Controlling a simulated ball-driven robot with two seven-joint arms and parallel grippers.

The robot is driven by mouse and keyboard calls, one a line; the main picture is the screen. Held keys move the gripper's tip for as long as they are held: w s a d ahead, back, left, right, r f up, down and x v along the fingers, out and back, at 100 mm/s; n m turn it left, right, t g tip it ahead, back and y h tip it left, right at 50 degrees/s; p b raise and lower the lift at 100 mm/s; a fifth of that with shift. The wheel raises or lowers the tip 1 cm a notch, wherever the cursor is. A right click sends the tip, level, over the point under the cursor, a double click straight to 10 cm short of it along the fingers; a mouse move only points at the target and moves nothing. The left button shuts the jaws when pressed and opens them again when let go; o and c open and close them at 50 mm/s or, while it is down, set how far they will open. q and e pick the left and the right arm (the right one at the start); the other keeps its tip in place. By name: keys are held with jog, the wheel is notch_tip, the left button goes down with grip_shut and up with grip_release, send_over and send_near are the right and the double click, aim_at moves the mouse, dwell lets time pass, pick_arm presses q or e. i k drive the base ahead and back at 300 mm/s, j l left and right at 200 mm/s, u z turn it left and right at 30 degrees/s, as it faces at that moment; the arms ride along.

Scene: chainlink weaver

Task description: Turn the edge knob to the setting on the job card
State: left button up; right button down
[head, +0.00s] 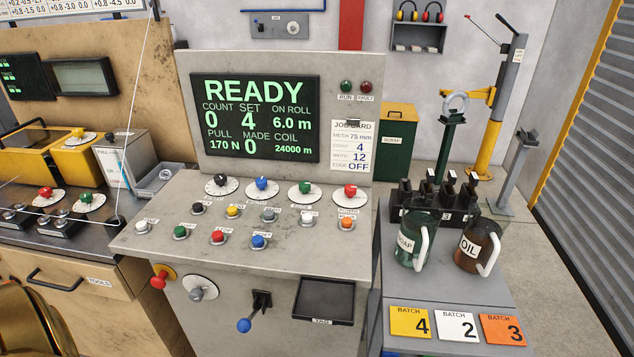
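The job card (353,146) is on the right of the machine's upright panel and reads MESH 75 mm, COUNT 4, WIDTH 12, EDGE OFF. Below the screen, a row of dial knobs sits on the sloped console: a black knob (221,181), a blue knob (261,184), a green knob (305,188) and a red knob (350,191), each on a round white dial. Their labels are small and blurred, so I cannot tell surely which is the edge knob; the green one's label may read EDGE. Dial settings are too small to read. Neither gripper is in view.
The screen (254,117) shows READY, COUNT 0, SET 4. Several coloured push buttons, including an orange one (347,224), sit below the knobs. A blue-tipped lever (243,325) and a black tray (324,300) are on the front. Soap (412,254) and oil (474,232) jugs stand right.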

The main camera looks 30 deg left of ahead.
aim_at(304, 185)
jog(key=u, duration=1.15)
